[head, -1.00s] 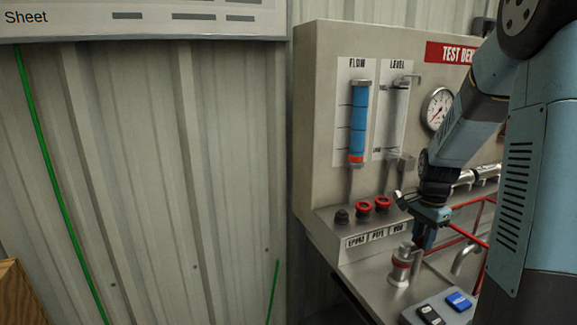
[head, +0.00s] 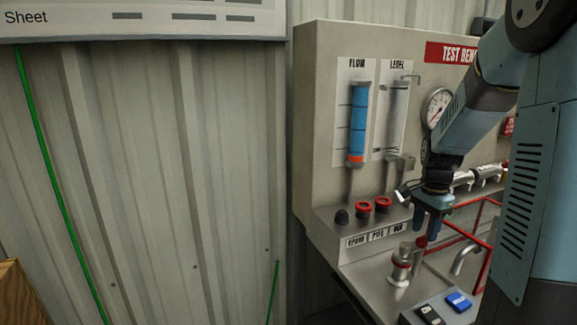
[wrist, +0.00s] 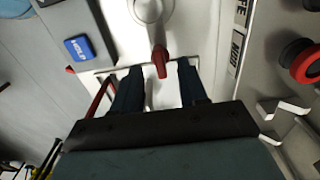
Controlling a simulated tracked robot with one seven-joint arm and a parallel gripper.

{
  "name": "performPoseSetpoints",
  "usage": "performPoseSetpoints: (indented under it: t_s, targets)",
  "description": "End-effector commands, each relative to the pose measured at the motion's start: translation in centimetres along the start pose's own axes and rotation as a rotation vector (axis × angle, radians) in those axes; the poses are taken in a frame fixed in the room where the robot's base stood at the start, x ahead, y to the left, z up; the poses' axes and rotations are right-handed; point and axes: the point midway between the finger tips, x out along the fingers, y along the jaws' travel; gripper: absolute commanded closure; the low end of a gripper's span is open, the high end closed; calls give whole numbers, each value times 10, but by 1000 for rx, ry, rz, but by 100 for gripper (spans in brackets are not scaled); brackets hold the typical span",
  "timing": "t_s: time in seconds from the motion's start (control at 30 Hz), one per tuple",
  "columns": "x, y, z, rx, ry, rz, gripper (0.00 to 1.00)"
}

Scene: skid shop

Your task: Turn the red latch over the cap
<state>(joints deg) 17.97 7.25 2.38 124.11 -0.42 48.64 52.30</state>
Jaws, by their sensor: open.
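The red latch (head: 421,242) stands at the right side of a silvery capped fitting (head: 401,262) with a red band, on the bench ledge. In the wrist view the red latch (wrist: 160,62) points from the round pale cap (wrist: 148,10) toward me, its tip near the gap between my fingers. My gripper (head: 429,230) points down just above the latch in the head view. In the wrist view my gripper (wrist: 160,84) shows two dark fingers spread apart, with nothing held between them. The fingers do not visibly touch the latch.
The test bench panel (head: 325,130) rises behind, with a blue flow tube (head: 357,120) and a gauge (head: 437,108). Red tubing (head: 485,255) stands to the right. A blue button (head: 458,300) is in front.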

Motion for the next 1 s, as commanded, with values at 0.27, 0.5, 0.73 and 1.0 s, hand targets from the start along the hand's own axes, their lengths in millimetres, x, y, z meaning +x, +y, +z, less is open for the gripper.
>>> performPoseSetpoints:
  t_s: [0.27, 0.5, 0.73, 1.0]
  targets:
    - [-19, 0, 0, -1, 1, -1, 57]
    - [-34, 0, 0, -1, 0, -1, 57]
    - [-41, 0, 1, -1, 0, 0, 57]
    - [-42, 0, 1, -4, 1, -1, 57]
